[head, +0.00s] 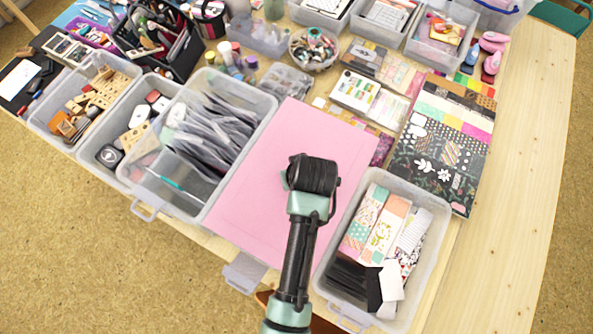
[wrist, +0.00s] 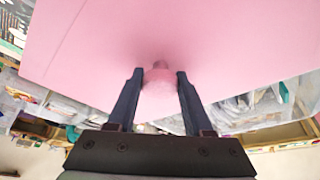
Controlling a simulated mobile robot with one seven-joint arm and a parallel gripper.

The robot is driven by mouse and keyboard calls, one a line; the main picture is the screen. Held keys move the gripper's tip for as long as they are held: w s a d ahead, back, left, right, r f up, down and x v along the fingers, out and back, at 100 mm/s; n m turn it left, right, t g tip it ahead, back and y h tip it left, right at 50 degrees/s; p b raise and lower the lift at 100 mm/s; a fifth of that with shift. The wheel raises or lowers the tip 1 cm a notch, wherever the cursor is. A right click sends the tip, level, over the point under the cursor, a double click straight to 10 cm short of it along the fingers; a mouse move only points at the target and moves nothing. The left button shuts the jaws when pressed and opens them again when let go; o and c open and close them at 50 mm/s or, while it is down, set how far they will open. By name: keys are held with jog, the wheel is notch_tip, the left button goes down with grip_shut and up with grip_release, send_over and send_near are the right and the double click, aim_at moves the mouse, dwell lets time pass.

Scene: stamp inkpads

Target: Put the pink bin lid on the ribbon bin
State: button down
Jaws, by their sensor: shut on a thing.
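The pink bin lid (head: 268,165) is a large flat pink rectangle in the middle of the head view. My gripper (head: 312,176) is over its right part, seen from above with its fingertips hidden. In the wrist view the two dark fingers (wrist: 160,84) are shut on the lid's round pink knob, and the lid (wrist: 95,40) fills the upper picture. A clear latch tab (head: 244,273) sticks out below the lid's front edge, so a bin seems to be under it. That bin's contents are hidden. I cannot tell whether the lid rests on its rim.
A clear bin of dark packets (head: 215,125) stands close left of the lid. A bin of patterned papers and cards (head: 378,235) stands close right. Patterned paper pads (head: 445,145) lie behind it. The table's right side (head: 530,150) is bare wood.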

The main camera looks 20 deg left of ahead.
jog(key=shift+c, duration=1.1)
grip_release()
jog(key=shift+r, duration=0.1)
notch_tip(320, 180, up, 5)
jog(key=p, duration=0.5)
jog(key=shift+r, duration=1.4)
